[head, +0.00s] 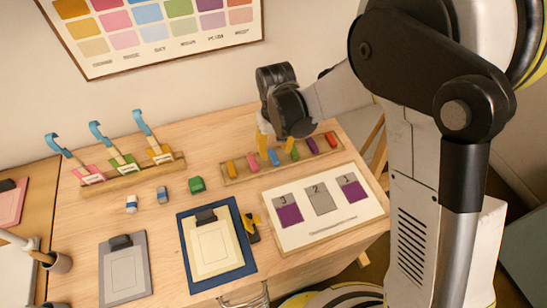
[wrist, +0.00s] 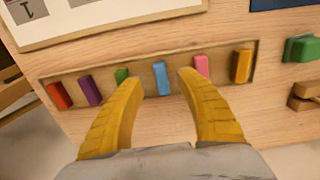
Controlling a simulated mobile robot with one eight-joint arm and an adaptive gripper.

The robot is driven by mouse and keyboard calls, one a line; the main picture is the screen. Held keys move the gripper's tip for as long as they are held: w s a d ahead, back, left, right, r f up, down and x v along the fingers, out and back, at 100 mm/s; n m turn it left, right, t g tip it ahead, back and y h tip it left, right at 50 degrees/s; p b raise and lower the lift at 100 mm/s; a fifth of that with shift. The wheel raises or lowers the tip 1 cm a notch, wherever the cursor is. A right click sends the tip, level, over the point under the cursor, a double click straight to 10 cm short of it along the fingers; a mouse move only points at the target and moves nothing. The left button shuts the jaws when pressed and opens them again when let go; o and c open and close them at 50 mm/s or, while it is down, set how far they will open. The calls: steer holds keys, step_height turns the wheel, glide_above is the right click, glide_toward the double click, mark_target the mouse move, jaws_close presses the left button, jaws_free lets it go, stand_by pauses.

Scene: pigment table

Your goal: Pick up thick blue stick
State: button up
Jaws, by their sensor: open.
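The blue stick (head: 274,157) lies in a wooden tray (head: 229,179) at the back right of the table, between the pink and green sticks. In the wrist view the blue stick (wrist: 161,78) shows between the fingertips of my gripper (wrist: 159,76). My gripper is open and empty, with its yellow fingers spread on either side of the stick. In the head view my gripper (head: 277,149) hangs over the tray. I cannot tell how far the fingertips are above the stick.
The tray also holds orange (wrist: 241,66), pink (wrist: 202,65), green (wrist: 122,76), purple (wrist: 90,91) and red (wrist: 60,95) sticks in a row. A numbered card board (head: 331,231) lies in front. A green block (head: 196,184) and a rack (head: 131,177) with blue-handled tools stand to the left.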

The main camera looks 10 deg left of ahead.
mark_target(274, 158)
step_height(274, 158, down, 4)
steer(key=shift+a+f+b, duration=0.1)
steer(key=shift+f+b, duration=0.05)
steer(key=shift+b, duration=0.45)
jaws_close()
steer(key=shift+r, duration=0.65)
step_height(274, 158, up, 3)
steer(key=shift+r+p, duration=0.1)
steer(key=shift+p, duration=0.75)
steer(key=s+d+r+p, duration=0.2)
steer(key=s+d+r, duration=0.4)
steer(key=s+d, duration=0.2)
steer(key=shift+d+r+p, duration=0.2)
steer(key=shift+r+p, duration=0.1)
steer(key=shift+r, duration=0.05)
